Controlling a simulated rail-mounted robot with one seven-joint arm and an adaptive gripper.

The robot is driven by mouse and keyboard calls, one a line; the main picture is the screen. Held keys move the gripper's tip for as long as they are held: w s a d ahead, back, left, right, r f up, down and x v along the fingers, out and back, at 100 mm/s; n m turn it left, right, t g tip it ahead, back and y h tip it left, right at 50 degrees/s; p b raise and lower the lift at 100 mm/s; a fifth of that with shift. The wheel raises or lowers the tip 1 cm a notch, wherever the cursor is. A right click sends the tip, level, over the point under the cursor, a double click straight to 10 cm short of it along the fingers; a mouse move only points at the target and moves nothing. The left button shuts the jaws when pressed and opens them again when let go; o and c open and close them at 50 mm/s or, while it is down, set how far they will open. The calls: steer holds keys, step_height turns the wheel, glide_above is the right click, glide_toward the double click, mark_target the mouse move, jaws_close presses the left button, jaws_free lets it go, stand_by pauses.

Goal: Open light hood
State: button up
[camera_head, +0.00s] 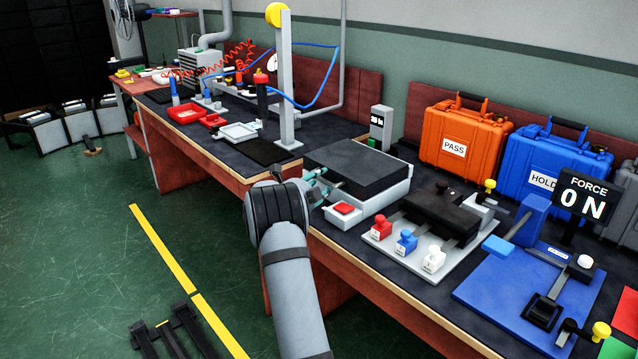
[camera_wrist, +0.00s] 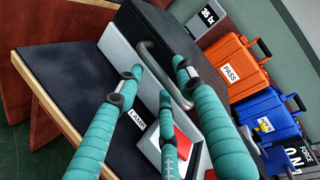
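The light hood (camera_head: 362,165) is a dark lid on a pale grey box at the bench's front edge, and it is down. In the wrist view its dark top (camera_wrist: 170,30) fills the upper middle. A curved grey bar handle (camera_wrist: 150,60) is on its front side. My gripper (camera_head: 318,183) has teal fingers and is at the handle in the head view. In the wrist view the gripper (camera_wrist: 156,72) has its fingertips spread on both sides of the handle, with gaps between them. I cannot tell whether any finger touches the handle.
A red button box (camera_head: 343,210) sits just in front of the hood, close to my fingers. A small grey display (camera_head: 381,127) stands behind it. A black press-like fixture (camera_head: 440,213) is to the right. Orange (camera_head: 462,140) and blue (camera_head: 553,165) cases stand at the back.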

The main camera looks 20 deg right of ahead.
jaws_close()
stand_by(0.5)
stand_by(0.4)
